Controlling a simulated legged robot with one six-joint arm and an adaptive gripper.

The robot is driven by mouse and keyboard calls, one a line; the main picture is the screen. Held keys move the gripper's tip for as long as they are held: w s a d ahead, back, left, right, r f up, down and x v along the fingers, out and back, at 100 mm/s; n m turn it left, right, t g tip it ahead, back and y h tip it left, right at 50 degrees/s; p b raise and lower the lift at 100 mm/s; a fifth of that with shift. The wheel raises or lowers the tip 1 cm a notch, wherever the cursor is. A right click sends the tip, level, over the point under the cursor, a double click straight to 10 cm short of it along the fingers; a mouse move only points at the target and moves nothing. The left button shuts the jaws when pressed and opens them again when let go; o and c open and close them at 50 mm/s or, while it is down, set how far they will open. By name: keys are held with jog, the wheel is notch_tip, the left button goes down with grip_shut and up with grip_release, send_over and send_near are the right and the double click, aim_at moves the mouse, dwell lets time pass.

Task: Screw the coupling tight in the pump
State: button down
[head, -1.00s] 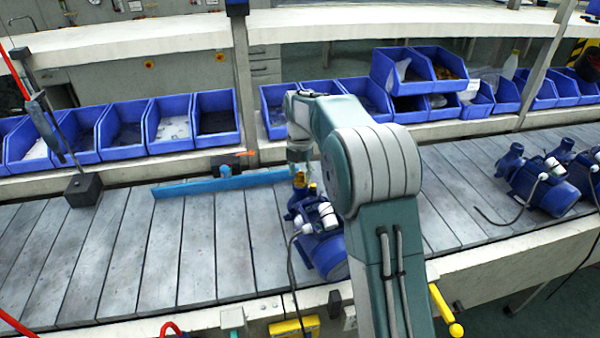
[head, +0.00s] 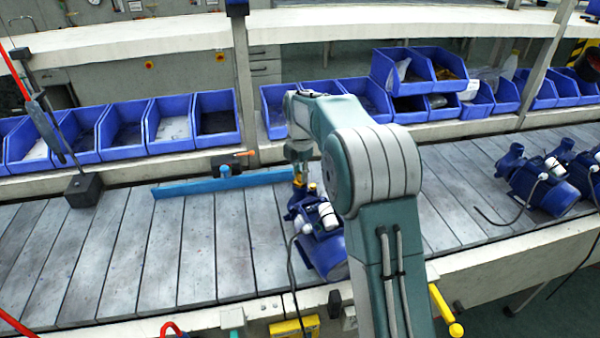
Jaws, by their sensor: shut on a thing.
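A blue pump (head: 322,238) lies on the slatted conveyor in the middle of the head view, partly behind my arm. A small yellow coupling (head: 299,181) stands upright at the top of the pump's left end. My gripper (head: 300,172) points down over that end and is shut on the coupling. The fingers are small in this view. How deep the coupling sits in the pump's port cannot be told.
A light blue rail (head: 215,183) lies on the conveyor (head: 150,250) left of the gripper. Blue bins (head: 170,128) line the shelf behind. More blue pumps (head: 538,185) lie at the right. The conveyor's left part is clear.

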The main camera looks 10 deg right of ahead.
jog(key=shift+f+m, duration=0.1)
jog(key=shift+m, duration=0.5)
jog(key=c, duration=0.5)
grip_release()
jog(key=shift+c, duration=0.2)
jog(key=n, duration=0.3)
jog(key=shift+n, duration=0.8)
grip_shut()
